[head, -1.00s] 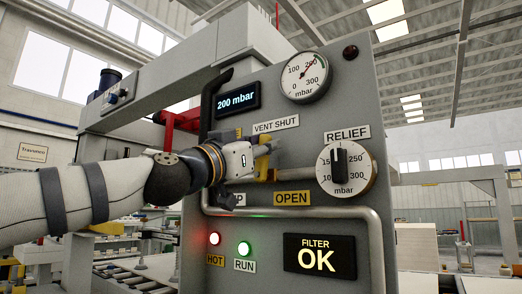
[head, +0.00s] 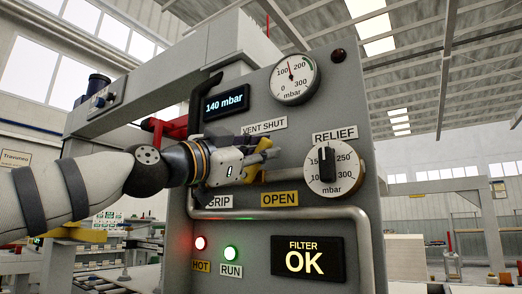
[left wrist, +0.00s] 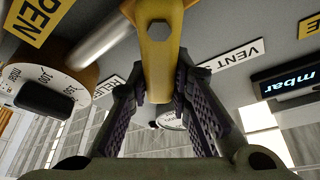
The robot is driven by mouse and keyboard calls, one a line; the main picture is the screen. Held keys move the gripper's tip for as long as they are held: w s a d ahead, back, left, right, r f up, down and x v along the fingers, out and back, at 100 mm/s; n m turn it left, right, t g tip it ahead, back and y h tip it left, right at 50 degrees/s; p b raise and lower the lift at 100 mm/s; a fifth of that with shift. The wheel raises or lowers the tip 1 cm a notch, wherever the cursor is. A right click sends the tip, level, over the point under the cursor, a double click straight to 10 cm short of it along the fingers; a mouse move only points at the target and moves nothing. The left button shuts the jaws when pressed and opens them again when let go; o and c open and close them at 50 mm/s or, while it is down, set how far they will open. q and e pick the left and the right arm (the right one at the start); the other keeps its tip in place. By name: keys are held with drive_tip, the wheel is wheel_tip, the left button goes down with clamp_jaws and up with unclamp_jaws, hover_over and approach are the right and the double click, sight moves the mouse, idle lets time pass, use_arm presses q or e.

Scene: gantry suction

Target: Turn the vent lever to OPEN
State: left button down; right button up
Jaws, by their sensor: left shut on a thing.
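The yellow vent lever (head: 262,148) is on the grey panel, between the VENT SHUT label (head: 264,126) above and the yellow OPEN label (head: 279,199) below. My left gripper (head: 262,158) is shut on the lever and hides part of it. In the left wrist view, the lever (left wrist: 160,60) with its bolt runs between the two dark ridged fingers (left wrist: 163,108). The OPEN label also shows there (left wrist: 38,18). The lever's exact angle is hard to tell in the head view. My right gripper is in neither view.
The display (head: 226,103) reads 140 mbar, and a round gauge (head: 294,78) is to its right. The RELIEF knob (head: 334,168) stands right of the lever. A grey pipe (head: 320,213) runs below. The FILTER display (head: 306,260) reads OK. HOT and RUN lamps are lit.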

use_arm(q)
drive_tip(key=c, duration=1.4)
unclamp_jaws()
drive_tip(key=shift+c, duration=0.2)
drive_tip(key=v, duration=1.2)
drive_tip(key=shift+c, duration=0.2)
